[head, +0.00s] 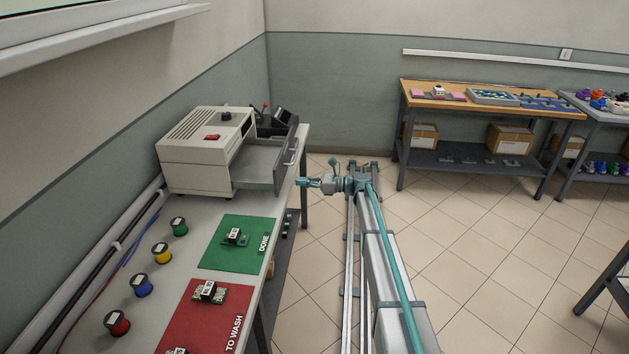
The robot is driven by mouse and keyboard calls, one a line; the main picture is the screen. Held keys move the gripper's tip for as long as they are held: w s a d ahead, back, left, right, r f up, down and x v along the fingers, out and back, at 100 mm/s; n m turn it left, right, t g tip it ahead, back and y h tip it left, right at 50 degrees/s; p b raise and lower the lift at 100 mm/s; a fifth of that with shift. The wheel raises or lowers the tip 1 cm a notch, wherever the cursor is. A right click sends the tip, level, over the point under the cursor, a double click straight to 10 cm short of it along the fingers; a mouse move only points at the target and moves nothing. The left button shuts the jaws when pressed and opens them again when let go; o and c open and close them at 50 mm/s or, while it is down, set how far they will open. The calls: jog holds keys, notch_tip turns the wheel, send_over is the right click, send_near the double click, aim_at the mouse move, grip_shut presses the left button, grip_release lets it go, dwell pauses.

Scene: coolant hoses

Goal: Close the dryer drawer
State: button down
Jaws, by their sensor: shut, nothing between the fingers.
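The dryer (195,165) is a beige box with a vented top, a red switch and a black knob, at the back of the left bench. Its grey drawer (258,162) is pulled out to the right and looks empty. The drawer's dark front panel (283,167) carries a light handle (293,152) on its right face. My gripper (302,182) is shut and empty, pointing left, to the right of the drawer front and lower than the handle in the picture. I cannot tell whether its tips touch the panel.
The bench (185,262) holds a green DONE mat (215,256) and a red TO WASH mat (218,325), with circuit boards on both. Several coloured spools stand along the wall side. A black device (268,122) sits behind the drawer.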

aim_at(279, 180)
jog(key=shift+w+a+p, duration=0.2)
jog(key=shift+a+p, duration=0.1)
jog(key=shift+a, duration=0.75)
jog(key=shift+w+a+p, duration=0.25)
jog(key=shift+a, duration=0.75)
jog(key=shift+w+a+p, duration=0.2)
jog(key=shift+a+p, duration=0.1)
jog(key=shift+a, duration=0.75)
jog(key=shift+w+f, duration=0.1)
